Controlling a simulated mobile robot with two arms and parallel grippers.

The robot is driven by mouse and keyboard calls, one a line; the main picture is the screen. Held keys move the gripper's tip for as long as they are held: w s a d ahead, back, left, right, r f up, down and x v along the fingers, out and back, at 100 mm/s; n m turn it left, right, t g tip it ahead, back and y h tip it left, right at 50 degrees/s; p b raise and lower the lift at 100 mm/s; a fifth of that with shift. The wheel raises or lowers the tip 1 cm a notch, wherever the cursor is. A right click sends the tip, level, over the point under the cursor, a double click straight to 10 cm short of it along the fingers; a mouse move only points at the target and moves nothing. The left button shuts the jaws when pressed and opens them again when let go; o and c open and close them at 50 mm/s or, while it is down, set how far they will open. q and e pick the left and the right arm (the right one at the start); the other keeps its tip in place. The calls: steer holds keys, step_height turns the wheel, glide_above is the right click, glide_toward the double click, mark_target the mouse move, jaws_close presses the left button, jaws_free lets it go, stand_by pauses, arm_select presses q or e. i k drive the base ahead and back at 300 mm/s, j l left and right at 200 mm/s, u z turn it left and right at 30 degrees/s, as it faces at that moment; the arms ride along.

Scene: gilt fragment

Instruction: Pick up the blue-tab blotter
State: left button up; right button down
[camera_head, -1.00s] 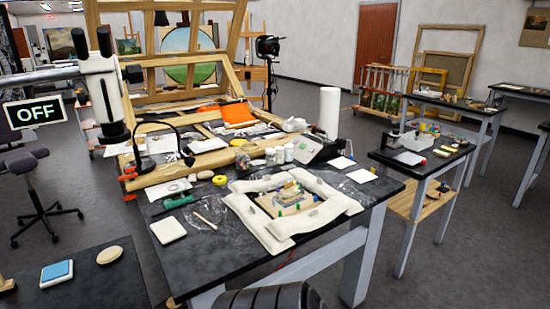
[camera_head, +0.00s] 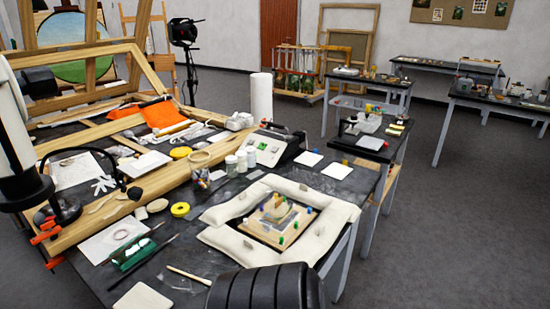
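I cannot make out a blotter with a clear blue tab. Pale square pads lie on the dark worktable: one (camera_head: 311,158) and another (camera_head: 336,171) right of the grey meter box, and one (camera_head: 142,298) at the near left edge. Beige padded bolsters (camera_head: 225,207) form a square around a wooden block (camera_head: 280,218) with small coloured pegs, some blue. Neither gripper shows; a black ribbed part at the bottom centre seems to be my own arm.
A white paper roll (camera_head: 261,98), small jars (camera_head: 231,165), a yellow tape ring (camera_head: 180,209) and a green tool (camera_head: 133,253) crowd the worktable (camera_head: 187,281). A wooden easel frame stands at left. Clear floor (camera_head: 460,220) lies to the right.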

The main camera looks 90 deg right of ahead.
mark_target(308, 159)
steer(key=z, duration=3)
steer(key=l+u, duration=0.1)
steer(key=u, duration=0.25)
steer(key=i+l+u, duration=0.1)
steer(key=u, duration=0.25)
steer(key=i+l+u, duration=0.1)
steer(key=u, duration=0.25)
steer(key=i+l+u, duration=0.2)
steer(key=l+u, duration=0.25)
steer(key=l, duration=0.65)
steer(key=l+u, duration=0.5)
steer(key=l, duration=0.55)
